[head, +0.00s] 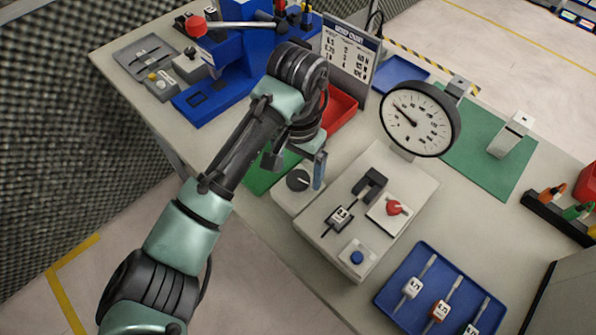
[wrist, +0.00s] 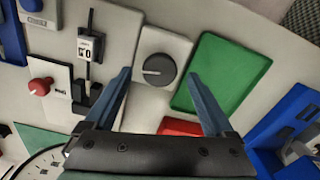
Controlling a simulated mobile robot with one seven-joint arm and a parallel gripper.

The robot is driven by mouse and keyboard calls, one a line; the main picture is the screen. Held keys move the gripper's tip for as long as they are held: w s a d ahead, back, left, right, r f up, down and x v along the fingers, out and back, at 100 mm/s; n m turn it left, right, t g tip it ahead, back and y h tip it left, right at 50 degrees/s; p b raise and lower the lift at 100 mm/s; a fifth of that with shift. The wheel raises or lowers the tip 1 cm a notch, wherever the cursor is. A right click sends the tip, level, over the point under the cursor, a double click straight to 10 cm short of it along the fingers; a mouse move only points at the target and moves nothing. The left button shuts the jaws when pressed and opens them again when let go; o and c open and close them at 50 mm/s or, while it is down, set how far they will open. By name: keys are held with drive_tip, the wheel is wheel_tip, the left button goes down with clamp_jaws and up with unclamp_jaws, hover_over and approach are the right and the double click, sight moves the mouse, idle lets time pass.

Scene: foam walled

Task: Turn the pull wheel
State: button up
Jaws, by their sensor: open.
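The pull wheel, a dark round knob with a pale pointer line, (head: 298,180) sits on a light grey block at the table's near edge. It also shows in the wrist view (wrist: 159,70), with its line pointing left. My gripper (wrist: 160,74) is open and empty, with one blue-grey finger on each side of the knob in the picture. The fingers appear above the knob; I cannot tell how far. In the head view, my arm partly covers the area just behind the knob.
A grey fixture with a red knob (head: 395,208) and blue button (head: 357,257) stands beside the wheel, below a dial gauge (head: 420,118). A blue tray (head: 385,297) holds several tagged tools.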

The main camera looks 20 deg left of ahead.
sight(298, 179)
wheel_tip(298, 179, up, 11)
drive_tip(key=p, duration=0.2)
drive_tip(key=shift+p, duration=0.3)
drive_tip(key=w+d+r+m+t+h, duration=0.2)
drive_tip(key=w+d+r+t, duration=0.5)
drive_tip(key=w+d+r, duration=0.5)
drive_tip(key=d+r+m+t+h, duration=0.1)
drive_tip(key=d+r+t+h, duration=0.2)
drive_tip(key=d+r+t, duration=0.45)
drive_tip(key=s+r+t, duration=0.3)
drive_tip(key=r, duration=0.6)
drive_tip(key=s+r+t, duration=0.3)
drive_tip(key=r+t, duration=0.1)
drive_tip(key=r, duration=0.6)
drive_tip(key=s+a+r+n+t+y, duration=0.4)
drive_tip(key=s+a+r+t+y, duration=0.1)
drive_tip(key=s, duration=0.6)
wheel_tip(298, 179, up, 2)
drive_tip(key=shift+s+r+t, duration=0.25)
drive_tip(key=shift+s+t, duration=0.05)
drive_tip(key=shift+t, duration=0.15)
